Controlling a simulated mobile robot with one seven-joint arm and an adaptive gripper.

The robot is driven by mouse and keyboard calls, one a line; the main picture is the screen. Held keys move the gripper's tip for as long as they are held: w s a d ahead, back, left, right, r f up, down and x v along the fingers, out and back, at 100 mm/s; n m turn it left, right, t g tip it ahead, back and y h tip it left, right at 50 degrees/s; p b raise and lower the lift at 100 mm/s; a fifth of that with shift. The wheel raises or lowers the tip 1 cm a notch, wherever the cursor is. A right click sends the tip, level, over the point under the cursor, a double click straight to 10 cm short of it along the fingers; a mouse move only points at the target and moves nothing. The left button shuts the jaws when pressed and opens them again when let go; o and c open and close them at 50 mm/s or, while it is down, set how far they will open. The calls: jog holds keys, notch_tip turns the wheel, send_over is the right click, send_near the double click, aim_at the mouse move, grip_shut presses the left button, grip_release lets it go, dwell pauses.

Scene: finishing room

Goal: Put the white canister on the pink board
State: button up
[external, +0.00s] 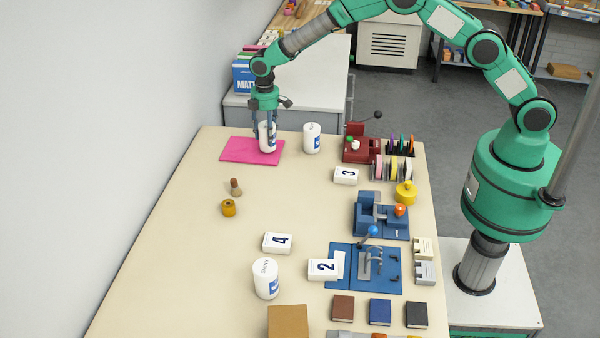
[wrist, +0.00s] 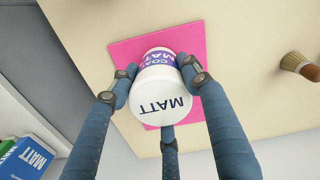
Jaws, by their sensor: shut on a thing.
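My gripper (external: 267,136) is shut on a white canister (external: 268,143) over the pink board (external: 235,149). In the wrist view the three fingers of my gripper (wrist: 160,92) surround the canister (wrist: 160,104), and its lid reads MATT. The pink board (wrist: 128,52) lies flat on the bench behind it. The canister looks upright and its base is at or just above the board; I cannot tell whether they touch. Another white canister (external: 312,138) stands to the right of the board. A third white canister (external: 266,279) stands near the front of the bench.
White number blocks, a red device (external: 361,143) and blue devices (external: 381,215) fill the right side. The left middle of the bench (external: 180,245) is clear. A wall runs along the left.

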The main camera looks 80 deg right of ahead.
jog(key=shift+f, duration=0.35)
jog(key=shift+f, duration=0.15)
jog(key=o, duration=1.4)
notch_tip(320, 180, up, 12)
jog(key=shift+r+p, duration=0.15)
jog(key=shift+p, duration=0.6)
